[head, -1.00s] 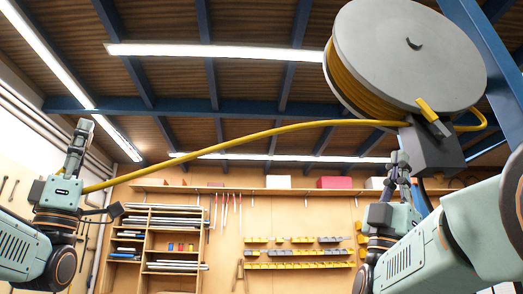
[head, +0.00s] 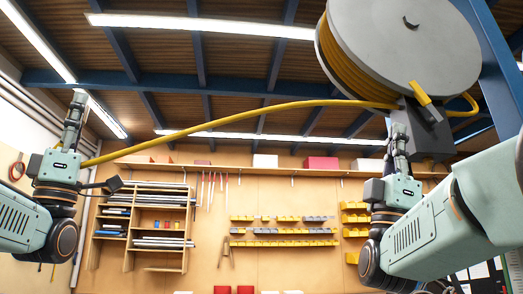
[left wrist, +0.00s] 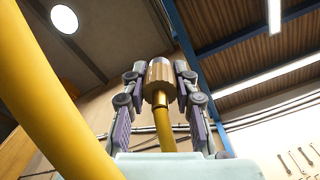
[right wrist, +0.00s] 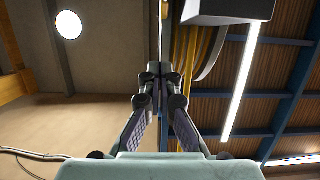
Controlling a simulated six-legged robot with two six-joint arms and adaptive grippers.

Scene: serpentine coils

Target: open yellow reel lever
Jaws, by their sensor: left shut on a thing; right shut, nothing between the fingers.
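The yellow reel lever (head: 421,93) sticks up at the lower edge of a large grey reel (head: 425,45) wound with yellow hose, above a dark grey block (head: 428,135). My right gripper (head: 399,130) is shut and empty, just left of the block and below the lever, pointing up. In the right wrist view its fingers (right wrist: 160,75) meet; the lever is not clearly visible there. My left gripper (head: 76,100) is at far left, shut on the hose's brass end (left wrist: 159,80). The yellow hose (head: 250,110) runs from there to the reel.
Overhead are blue beams and lit strip lamps (head: 200,25). A blue post (head: 500,60) stands right of the reel. On the far wall are a shelf unit (head: 140,225) and yellow bins (head: 285,230). The air between my arms is free except for the hose.

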